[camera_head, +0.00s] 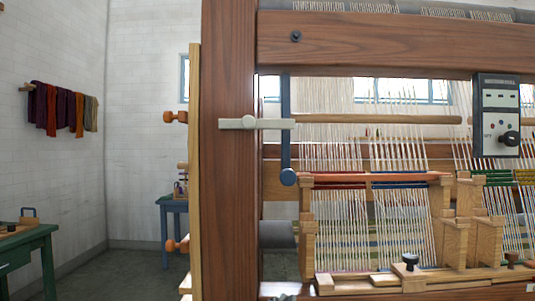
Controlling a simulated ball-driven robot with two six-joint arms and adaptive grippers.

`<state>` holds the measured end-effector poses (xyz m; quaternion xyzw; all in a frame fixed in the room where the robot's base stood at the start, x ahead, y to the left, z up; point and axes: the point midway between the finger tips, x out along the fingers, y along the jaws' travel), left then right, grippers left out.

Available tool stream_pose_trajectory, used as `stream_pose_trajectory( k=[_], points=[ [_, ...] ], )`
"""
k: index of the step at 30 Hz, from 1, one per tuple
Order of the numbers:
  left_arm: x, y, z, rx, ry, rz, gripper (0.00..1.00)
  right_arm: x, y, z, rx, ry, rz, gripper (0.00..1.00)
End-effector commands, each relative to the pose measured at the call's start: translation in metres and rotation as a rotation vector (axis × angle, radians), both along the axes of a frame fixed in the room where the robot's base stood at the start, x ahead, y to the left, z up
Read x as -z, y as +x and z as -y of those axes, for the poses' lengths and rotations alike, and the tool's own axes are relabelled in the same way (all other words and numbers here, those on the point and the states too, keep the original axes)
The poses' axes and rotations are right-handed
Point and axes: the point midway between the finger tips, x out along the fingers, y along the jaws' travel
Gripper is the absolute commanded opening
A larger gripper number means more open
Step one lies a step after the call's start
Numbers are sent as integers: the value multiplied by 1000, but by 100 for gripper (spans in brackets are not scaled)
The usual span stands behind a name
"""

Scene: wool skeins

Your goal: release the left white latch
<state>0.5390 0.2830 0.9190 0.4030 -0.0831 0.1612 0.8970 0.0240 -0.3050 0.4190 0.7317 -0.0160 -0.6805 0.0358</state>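A white latch (250,123) is mounted on the thick brown upright post (229,210) of a wooden loom. It lies level, with a round pivot boss near its middle, and its right end reaches across a dark blue vertical lever (286,100). I cannot tell whether the latch touches the lever. Neither of my grippers is in view.
A control box (496,116) with a black knob hangs at the right. Warp threads and wooden blocks (456,240) fill the loom's middle. A green table (30,250) stands at left, a blue table (174,204) further back. Dyed skeins (64,108) hang on the wall. Floor shows between.

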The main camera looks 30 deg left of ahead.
Motion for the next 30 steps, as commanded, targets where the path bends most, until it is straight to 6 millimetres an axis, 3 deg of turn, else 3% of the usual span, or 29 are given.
stream_pose_trajectory(
  k=[1,4,6,10,15,30],
  points=[
    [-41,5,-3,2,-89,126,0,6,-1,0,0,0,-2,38],
    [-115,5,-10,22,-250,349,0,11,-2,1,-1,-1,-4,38],
    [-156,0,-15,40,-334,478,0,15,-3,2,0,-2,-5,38],
    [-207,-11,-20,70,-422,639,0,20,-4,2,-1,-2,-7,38],
    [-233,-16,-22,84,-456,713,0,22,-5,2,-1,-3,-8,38],
    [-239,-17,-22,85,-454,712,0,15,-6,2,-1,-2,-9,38]
  ],
)
